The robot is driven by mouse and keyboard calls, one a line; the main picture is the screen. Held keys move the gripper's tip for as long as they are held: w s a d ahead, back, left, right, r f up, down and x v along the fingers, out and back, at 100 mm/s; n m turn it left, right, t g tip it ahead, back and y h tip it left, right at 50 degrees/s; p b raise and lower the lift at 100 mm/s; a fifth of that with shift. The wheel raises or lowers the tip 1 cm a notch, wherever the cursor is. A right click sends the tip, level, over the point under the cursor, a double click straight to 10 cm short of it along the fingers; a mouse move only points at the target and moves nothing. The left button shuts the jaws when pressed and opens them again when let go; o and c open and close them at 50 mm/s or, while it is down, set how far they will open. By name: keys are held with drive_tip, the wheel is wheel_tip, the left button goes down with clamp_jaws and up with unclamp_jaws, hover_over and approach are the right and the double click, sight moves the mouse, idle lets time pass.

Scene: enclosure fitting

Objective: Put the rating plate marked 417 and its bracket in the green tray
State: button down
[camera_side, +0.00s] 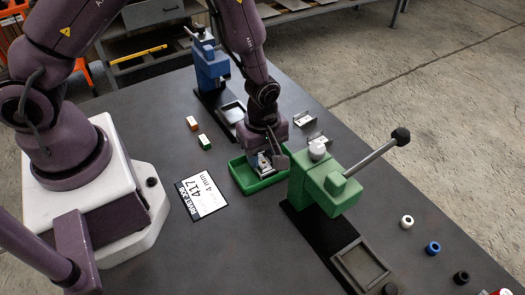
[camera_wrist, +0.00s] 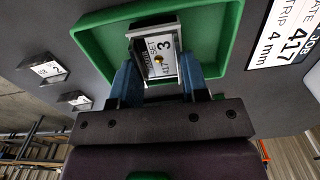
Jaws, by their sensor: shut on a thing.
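My gripper (camera_side: 266,158) points down at the green tray (camera_side: 241,181). In the wrist view its blue fingers (camera_wrist: 160,78) are shut on a metal bracket (camera_wrist: 151,29) that bears a pale plate (camera_wrist: 161,58) with a brass-coloured screw. The plate's print is turned and partly hidden; a 3 can be made out, but I cannot read 417 on it. The bracket is within the outline of the green tray, whose rim also shows in the wrist view (camera_wrist: 96,47). I cannot tell whether it touches the tray floor. A job card (camera_side: 201,196) reading 417 and 4 mm lies left of the tray.
Two other brackets (camera_side: 305,118) (camera_side: 319,139) lie beyond the tray. A green press (camera_side: 325,185) with a long lever stands close on the right. A blue press (camera_side: 210,66) stands behind. Small orange (camera_side: 192,123) and green (camera_side: 205,142) blocks lie left. Several rings lie at right.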

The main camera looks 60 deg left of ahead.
drive_tip(key=shift+f, duration=0.4)
drive_tip(key=c, duration=0.5)
unclamp_jaws()
drive_tip(key=shift+c, duration=0.2)
drive_tip(key=shift+r, duration=0.1)
wheel_tip(320, 180, up, 13)
drive_tip(key=s+a+r+m+t, duration=0.2)
drive_tip(key=s+a+r+m, duration=0.1)
drive_tip(key=s+r+m, duration=0.3)
drive_tip(key=s+a+r+m+t, duration=0.3)
drive_tip(key=s+r+m, duration=0.4)
drive_tip(key=r+m, duration=0.4)
wheel_tip(320, 180, up, 3)
drive_tip(key=shift+s+f+m+t, duration=0.15)
drive_tip(key=shift+s+m+t, duration=0.05)
drive_tip(key=shift+m+t, duration=0.1)
